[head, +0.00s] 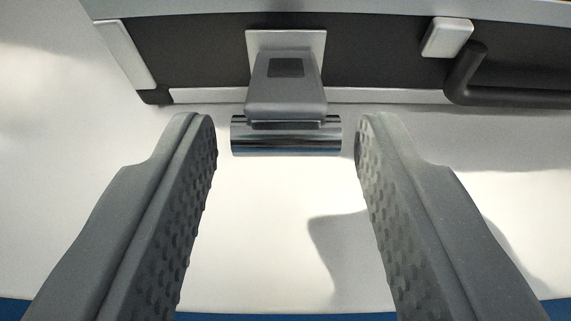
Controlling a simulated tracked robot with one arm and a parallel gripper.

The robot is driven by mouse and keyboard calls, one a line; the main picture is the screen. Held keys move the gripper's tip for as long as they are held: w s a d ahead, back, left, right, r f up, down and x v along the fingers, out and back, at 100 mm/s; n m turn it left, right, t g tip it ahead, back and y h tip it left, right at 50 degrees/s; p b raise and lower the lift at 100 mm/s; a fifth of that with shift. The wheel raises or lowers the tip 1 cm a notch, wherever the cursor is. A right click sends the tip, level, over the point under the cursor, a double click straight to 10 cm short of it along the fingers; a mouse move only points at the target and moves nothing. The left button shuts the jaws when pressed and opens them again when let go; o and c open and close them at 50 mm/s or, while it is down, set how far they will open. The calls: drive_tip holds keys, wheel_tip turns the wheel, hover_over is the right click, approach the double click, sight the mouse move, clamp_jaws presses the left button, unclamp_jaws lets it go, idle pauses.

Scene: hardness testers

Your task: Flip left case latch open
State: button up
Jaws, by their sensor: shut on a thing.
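The left case latch (286,88) is a grey lever on a pale metal plate, fixed to the dark front of the case (380,60). A shiny chrome bar runs across its lower end. My gripper (286,138) has one ridged grey finger at each end of this bar and is shut on the latch. In this view, thin strips of white show between the fingertips and the bar ends, so the exact contact is hard to see. The lever hangs over the lower edge of the case front.
A black handle (465,75) sticks out from the case front at the right, beside a light metal block (447,37). A metal corner piece (127,50) edges the case at the left. The white tabletop (270,230) below the case is clear, with blue beyond its near edge.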

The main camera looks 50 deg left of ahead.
drive_tip(key=shift+s+f+t+y, duration=0.1)
drive_tip(key=shift+f+t+y, duration=0.15)
drive_tip(key=shift+t+y, duration=0.05)
idle(0.5)
drive_tip(key=o, duration=1)
drive_tip(key=shift+d+r, duration=0.1)
drive_tip(key=shift+s+d+r, duration=0.15)
drive_tip(key=shift+d, duration=0.1)
drive_tip(key=p+v, duration=0.3)
drive_tip(key=v, duration=1)
